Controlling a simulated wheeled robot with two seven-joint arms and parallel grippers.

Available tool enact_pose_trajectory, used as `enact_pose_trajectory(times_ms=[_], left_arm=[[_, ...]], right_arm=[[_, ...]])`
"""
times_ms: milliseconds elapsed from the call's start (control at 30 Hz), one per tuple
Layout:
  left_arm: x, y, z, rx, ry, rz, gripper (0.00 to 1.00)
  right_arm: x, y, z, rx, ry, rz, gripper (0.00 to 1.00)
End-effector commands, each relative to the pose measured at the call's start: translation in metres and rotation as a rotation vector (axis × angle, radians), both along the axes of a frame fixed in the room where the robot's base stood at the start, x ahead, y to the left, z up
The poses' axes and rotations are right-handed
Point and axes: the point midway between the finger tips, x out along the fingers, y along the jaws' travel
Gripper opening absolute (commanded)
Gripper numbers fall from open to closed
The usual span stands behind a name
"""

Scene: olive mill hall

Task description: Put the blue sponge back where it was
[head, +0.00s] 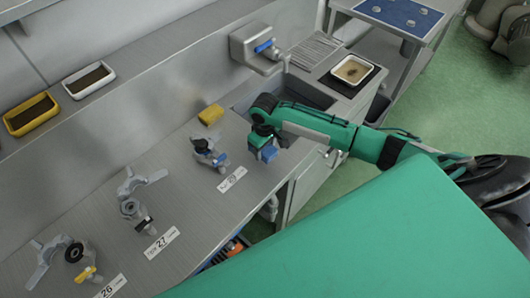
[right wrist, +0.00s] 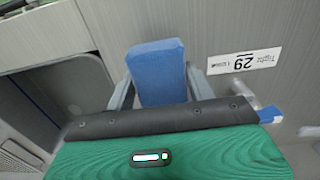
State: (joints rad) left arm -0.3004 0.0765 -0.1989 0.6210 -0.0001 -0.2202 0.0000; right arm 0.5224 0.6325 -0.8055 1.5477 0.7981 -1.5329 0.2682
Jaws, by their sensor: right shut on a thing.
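The blue sponge (head: 268,153) is a small blue block held in my right gripper (head: 262,143), above the front edge of the steel counter, between the sink and a valve with a blue handle. In the right wrist view the sponge (right wrist: 157,72) stands between the two grey fingers of my right gripper (right wrist: 160,88), which are shut on it. The counter surface (right wrist: 215,30) shows beyond it. A yellow block (head: 210,115), perhaps another sponge, lies on the counter to the left. My left gripper is not in view.
Several valves, such as the blue-handled one (head: 208,153), stand along the counter (head: 190,200) by numbered labels. A sink (head: 300,92) lies behind my right arm. A white dish (head: 352,69) sits on a dark mat. Bare counter lies between the valves.

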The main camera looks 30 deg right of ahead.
Motion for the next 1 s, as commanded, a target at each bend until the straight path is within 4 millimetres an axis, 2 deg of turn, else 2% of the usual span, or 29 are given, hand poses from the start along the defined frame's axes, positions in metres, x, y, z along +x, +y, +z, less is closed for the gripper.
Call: enact_pose_trajectory(times_ms=[300, 733, 767, 833, 1000], left_arm=[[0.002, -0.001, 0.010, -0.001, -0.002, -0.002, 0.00], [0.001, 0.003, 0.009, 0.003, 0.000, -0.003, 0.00], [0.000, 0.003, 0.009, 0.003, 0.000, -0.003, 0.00], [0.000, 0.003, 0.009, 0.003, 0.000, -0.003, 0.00], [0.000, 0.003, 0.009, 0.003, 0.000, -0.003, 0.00]], right_arm=[[0.000, 0.000, -0.036, 0.000, 0.001, -0.001, 0.29], [0.000, 0.000, -0.044, -0.001, 0.000, -0.001, 0.29], [0.000, 0.000, -0.044, -0.001, 0.000, -0.001, 0.60], [0.000, 0.000, -0.044, -0.001, -0.001, -0.001, 0.73], [0.000, 0.000, -0.043, -0.001, -0.001, 0.000, 0.76]])
